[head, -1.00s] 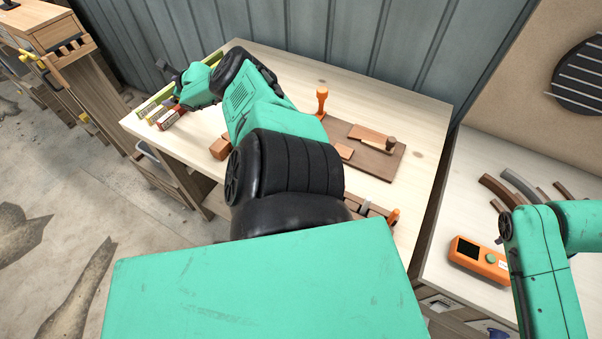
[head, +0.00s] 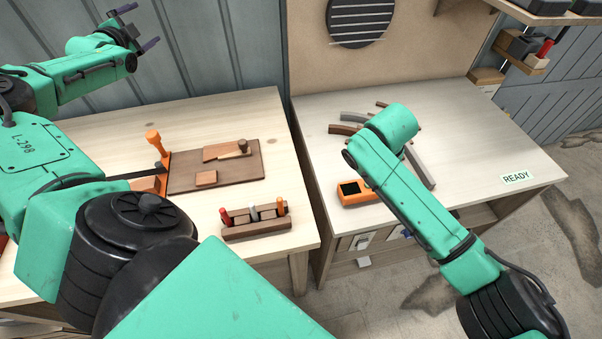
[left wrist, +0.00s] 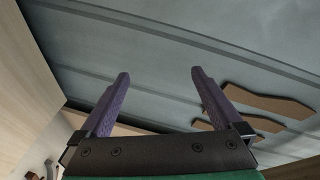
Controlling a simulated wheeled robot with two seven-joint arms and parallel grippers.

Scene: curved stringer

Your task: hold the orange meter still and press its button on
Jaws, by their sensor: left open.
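The orange meter (head: 357,191) lies on the right-hand bench, near its front left corner. Its dark screen shows; its right end, where the button was visible earlier, is hidden behind my right arm. My left gripper (head: 138,27) is raised at the upper left in front of the grey wall, far from the meter. Its two purple fingers are apart and empty; they also show in the left wrist view (left wrist: 158,95). My right arm reaches over the right-hand bench beside the meter. My right gripper is hidden behind that arm.
Curved strips (head: 345,129) lie behind my right arm on the right-hand bench. A READY label (head: 516,178) is at that bench's right. The left-hand bench holds a brown board (head: 215,178), an orange-handled tool (head: 154,140) and a tool rack (head: 256,229). A gap separates the benches.

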